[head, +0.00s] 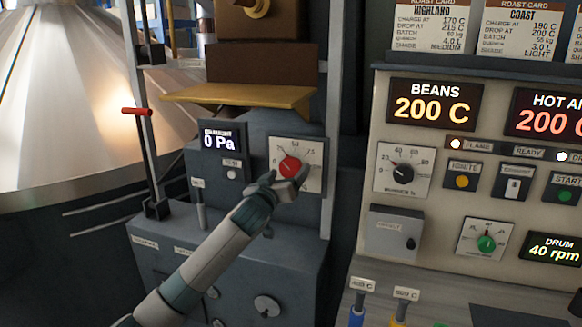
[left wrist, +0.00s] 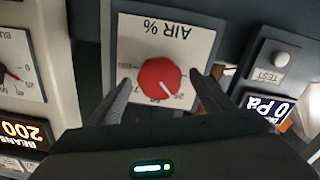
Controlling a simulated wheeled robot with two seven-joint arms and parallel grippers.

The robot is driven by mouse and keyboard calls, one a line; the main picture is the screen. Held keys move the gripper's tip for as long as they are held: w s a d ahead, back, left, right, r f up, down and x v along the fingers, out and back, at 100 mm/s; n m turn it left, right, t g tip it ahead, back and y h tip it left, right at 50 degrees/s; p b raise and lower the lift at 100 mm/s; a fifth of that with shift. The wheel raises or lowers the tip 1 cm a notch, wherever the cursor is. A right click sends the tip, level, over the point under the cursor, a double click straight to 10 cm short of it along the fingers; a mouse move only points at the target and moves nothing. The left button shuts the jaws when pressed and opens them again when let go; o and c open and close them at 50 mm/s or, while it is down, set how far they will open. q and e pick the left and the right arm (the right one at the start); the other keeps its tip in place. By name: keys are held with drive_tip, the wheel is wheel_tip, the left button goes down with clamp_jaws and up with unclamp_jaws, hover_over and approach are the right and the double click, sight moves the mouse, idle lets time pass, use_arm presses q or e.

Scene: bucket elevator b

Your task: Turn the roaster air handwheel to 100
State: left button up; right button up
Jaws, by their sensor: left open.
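The roaster air handwheel is a red round knob (head: 290,167) on a white dial plate (head: 313,181) with a printed scale, on the grey cabinet in the head view. In the left wrist view the red knob (left wrist: 158,78) appears upside down under the label "AIR %". Its pale pointer mark seems to point toward the 25 region, but this is small. My left gripper (head: 289,183) is at the lower part of the plate, partly covering it. In the left wrist view its open fingers (left wrist: 162,92) stand on either side of the knob, with gaps visible. My right gripper is not in view.
A display (head: 222,139) reading 0 Pa is left of the dial, with a test button below. A yellow shelf (head: 240,96) juts out above. The control panel (head: 460,180) with knobs and displays stands to the right. A red-tipped lever (head: 136,111) is at the left.

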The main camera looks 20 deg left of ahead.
sight(290, 171)
use_arm(q)
drive_tip(key=shift+w+d, duration=0.1)
drive_tip(key=shift+w, duration=1.45)
drive_tip(key=shift+p, duration=0.3)
drive_tip(key=c, duration=1.1)
